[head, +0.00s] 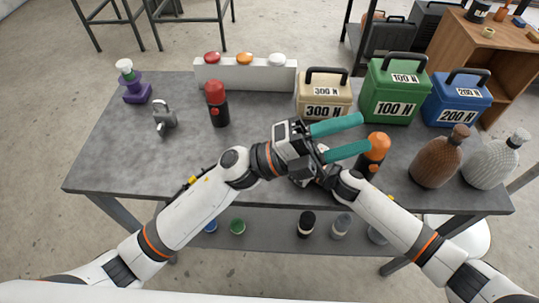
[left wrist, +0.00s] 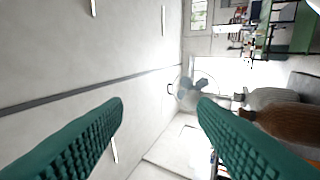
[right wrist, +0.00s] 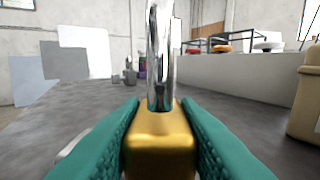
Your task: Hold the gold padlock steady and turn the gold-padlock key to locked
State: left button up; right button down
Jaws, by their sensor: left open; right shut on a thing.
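In the right wrist view the gold padlock (right wrist: 158,148) stands upright between the teal fingers of my right gripper (right wrist: 158,115), its silver shackle (right wrist: 160,50) pointing up. The right gripper is shut on it. In the head view my left arm hides the padlock and most of the right gripper. My left gripper (head: 364,132) is open and empty above the table, in front of the beige 300 N weight (head: 324,95). Its fingers point right, and its wrist view (left wrist: 161,100) shows nothing between them. The gold-padlock key cannot be made out.
A grey padlock (head: 165,117) stands at the table's (head: 115,170) left. An orange-topped cylinder (head: 378,147) is close beside the left fingers. A red-topped cylinder (head: 217,104), button box (head: 245,76), green weight (head: 394,90), blue weight (head: 457,98) and brown bottle (head: 440,160) stand around. The left front is clear.

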pick_arm(q)
notch_tip(320, 180, down, 8)
jog(key=s+d+m+g+y, duration=0.2)
jog(key=m+g+y, duration=0.6)
jog(key=m+y, duration=0.3)
jog(key=w+a+f+n+t+y, duration=0.3)
jog(key=w+a+t+y, duration=0.3)
jog(key=w+a+y, duration=0.8)
jog(key=shift+h, duration=0.8)
jog(key=f, duration=1.1)
jog(key=shift+s+a+f, duration=0.15)
jog(key=shift+s+a, duration=0.15)
jog(key=c, duration=1)
